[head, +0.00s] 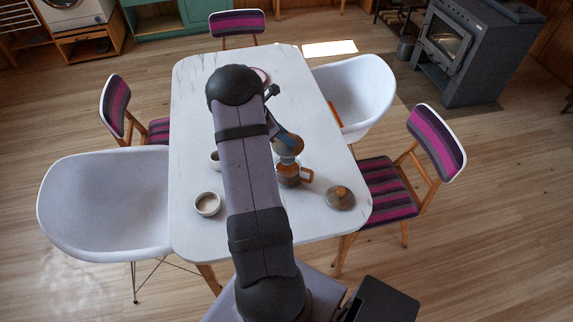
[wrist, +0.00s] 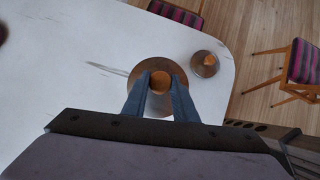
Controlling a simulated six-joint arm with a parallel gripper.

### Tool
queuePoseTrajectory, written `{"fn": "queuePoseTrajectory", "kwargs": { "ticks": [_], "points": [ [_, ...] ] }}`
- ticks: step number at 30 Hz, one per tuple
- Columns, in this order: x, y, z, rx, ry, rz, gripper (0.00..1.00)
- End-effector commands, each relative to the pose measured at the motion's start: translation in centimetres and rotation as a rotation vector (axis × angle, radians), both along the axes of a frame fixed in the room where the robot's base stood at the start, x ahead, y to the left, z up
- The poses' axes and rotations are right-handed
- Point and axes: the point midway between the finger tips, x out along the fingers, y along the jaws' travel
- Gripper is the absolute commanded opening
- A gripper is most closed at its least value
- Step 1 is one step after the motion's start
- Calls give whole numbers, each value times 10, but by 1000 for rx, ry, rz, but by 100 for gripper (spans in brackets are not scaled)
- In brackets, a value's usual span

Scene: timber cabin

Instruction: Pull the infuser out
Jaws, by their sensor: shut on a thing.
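The teapot (head: 289,178), brownish with an orange-brown handle at its right, stands on the table. My gripper (head: 287,139) is above it, its blue-grey fingers shut on the infuser (head: 288,159). The infuser has a brownish top and a pale lower body, and shows above the pot's mouth. I cannot tell whether its lower end is still inside the pot. In the wrist view my gripper (wrist: 160,80) has a fingertip on each side of the infuser's round orange-brown top (wrist: 159,81). The broad disc around it hides the pot's opening.
The lid (head: 340,197) with an orange-brown knob lies on the white table (head: 220,241), right of the pot. A filled cup (head: 207,204) stands at the left; another cup (head: 214,161) is partly hidden by my arm. A pink-rimmed plate (head: 262,75) is at the far end. Chairs surround the table.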

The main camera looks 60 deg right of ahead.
Motion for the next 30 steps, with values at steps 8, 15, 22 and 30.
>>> {"fn": "queuePoseTrajectory", "kwargs": {
  "ticks": [8,15,22,30],
  "points": [
    [0,0,1,-1,0,1,0],
    [0,0,14,-2,-1,0,0],
    [0,0,31,-1,0,1,0],
    [0,0,41,-1,1,0,0]
  ]
}}
